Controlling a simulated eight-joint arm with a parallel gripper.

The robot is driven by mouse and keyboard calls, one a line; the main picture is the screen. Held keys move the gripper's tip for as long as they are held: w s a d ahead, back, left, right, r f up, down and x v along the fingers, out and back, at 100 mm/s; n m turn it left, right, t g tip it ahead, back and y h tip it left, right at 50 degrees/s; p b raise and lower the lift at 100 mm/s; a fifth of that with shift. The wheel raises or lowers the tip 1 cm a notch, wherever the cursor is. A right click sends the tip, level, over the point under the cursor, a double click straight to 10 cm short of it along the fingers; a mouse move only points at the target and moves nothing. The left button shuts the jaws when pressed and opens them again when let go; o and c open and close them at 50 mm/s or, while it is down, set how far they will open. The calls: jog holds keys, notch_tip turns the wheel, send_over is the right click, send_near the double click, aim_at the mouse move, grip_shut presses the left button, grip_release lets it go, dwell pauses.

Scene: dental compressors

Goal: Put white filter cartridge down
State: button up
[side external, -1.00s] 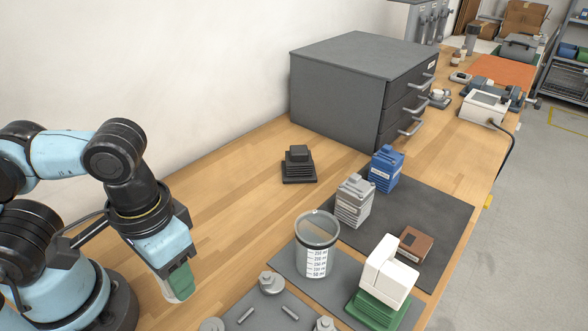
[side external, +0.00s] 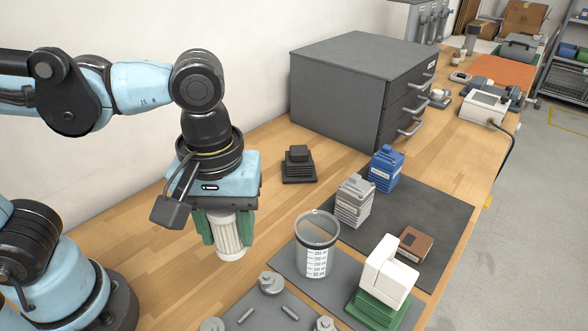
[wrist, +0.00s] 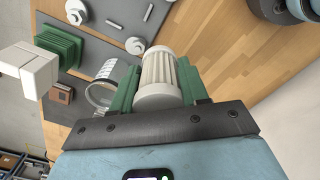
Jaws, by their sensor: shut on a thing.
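The white filter cartridge (side external: 229,236) is a ribbed, cream-white cylinder with a smooth end cap. My gripper (side external: 226,228) is shut on it, with a green finger on each side, and holds it roughly upright. The wrist view also shows the cartridge (wrist: 160,77) between the green fingers of my gripper (wrist: 158,85). In the side view its lower end appears near the wooden bench (side external: 165,283). I cannot tell whether it touches the bench.
A clear measuring cup (side external: 315,250) stands close to the right of the cartridge. A black stepped block (side external: 298,167) stands behind. A grey plate (side external: 270,311) holds metal parts.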

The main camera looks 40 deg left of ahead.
jog(key=w+a+f+n, duration=0.2)
jog(key=w+a+n, duration=0.25)
jog(key=w, duration=0.45)
jog(key=w+a+f+n, duration=0.2)
jog(key=w+a+n, duration=0.3)
jog(key=w, duration=0.4)
jog(key=shift+n, duration=0.35)
jog(key=shift+d+f, duration=0.2)
jog(key=shift+f, duration=2.2)
jog(key=shift+d+f, duration=0.2)
jog(key=shift+f, duration=2.15)
jog(key=shift+f, duration=0.1)
jog(key=o, duration=0.6)
jog(key=shift+f, duration=0.1)
jog(key=o, duration=0.5)
